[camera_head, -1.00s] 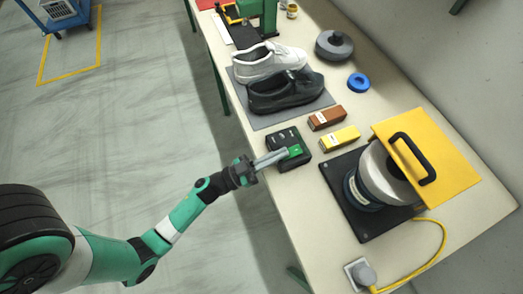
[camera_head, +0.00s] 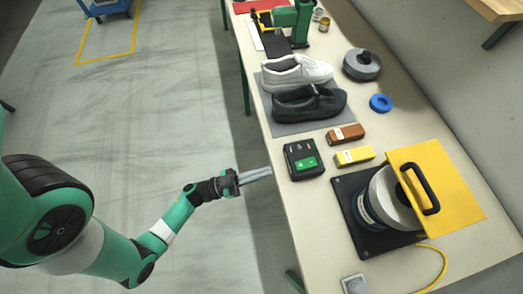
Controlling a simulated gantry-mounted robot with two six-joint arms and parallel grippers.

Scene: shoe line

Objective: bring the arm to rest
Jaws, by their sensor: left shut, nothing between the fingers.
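My left arm comes in from the lower left of the head view. Its gripper (camera_head: 256,175) is shut and empty, over the floor just off the table's left edge. It is apart from the black box with a green panel (camera_head: 303,160), which sits on the table to its right. My right gripper is not in view.
The table (camera_head: 310,225) holds a white shoe (camera_head: 297,73) and a black shoe (camera_head: 309,103) on a grey mat, a brown box (camera_head: 345,134), a yellow box (camera_head: 354,156), a blue ring (camera_head: 381,103) and a machine with a yellow plate (camera_head: 447,185).

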